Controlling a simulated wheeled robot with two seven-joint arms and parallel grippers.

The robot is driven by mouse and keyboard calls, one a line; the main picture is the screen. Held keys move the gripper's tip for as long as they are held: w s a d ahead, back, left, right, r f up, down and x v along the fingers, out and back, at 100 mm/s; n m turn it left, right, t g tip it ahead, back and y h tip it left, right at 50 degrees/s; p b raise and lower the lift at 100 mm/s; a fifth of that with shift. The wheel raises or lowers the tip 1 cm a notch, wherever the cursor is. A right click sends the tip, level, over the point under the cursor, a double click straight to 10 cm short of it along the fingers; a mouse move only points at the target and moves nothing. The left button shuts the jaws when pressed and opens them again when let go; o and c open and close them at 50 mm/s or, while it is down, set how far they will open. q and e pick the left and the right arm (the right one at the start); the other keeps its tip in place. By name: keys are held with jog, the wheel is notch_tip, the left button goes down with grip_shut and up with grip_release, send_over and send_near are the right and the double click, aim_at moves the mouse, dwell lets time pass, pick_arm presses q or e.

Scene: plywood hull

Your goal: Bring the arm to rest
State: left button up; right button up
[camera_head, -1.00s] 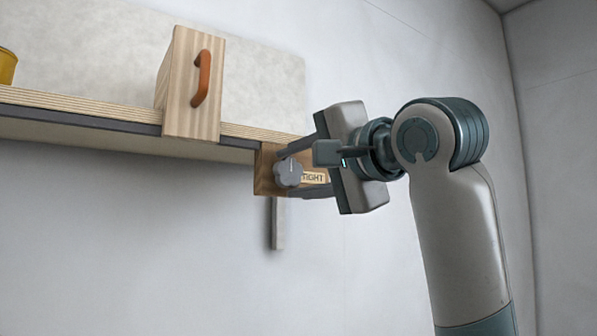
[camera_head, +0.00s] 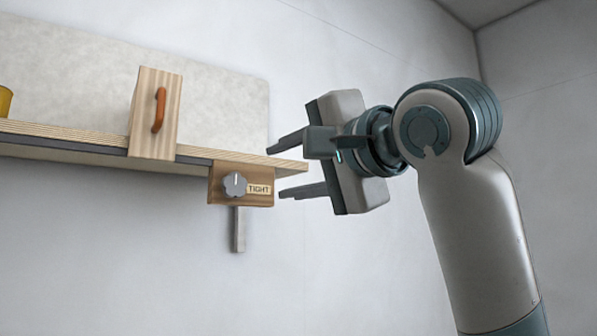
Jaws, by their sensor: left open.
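My left gripper (camera_head: 275,173) is open and empty, its two fingers pointing left. Its arm (camera_head: 475,220) rises from the lower right of the view. The fingertips are just to the right of a small wooden block (camera_head: 240,199) under the shelf's right end. That block carries a grey knob (camera_head: 235,184) with a pale pointer line standing nearly upright, and a label (camera_head: 259,189) reading TIGHT. The knob is apart from the fingers and fully in sight. My right gripper is not in view.
A plywood shelf (camera_head: 60,133) runs along the wall. On it is a wooden box-like piece (camera_head: 147,120) with an orange handle (camera_head: 159,110). A yellow item (camera_head: 5,101) is cut off at the left edge. A grey strip (camera_head: 239,229) hangs below the block. Space below is free.

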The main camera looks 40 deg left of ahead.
pick_arm(q)
jog(key=shift+d, duration=0.25)
jog(key=shift+a, duration=0.15)
dwell(0.3)
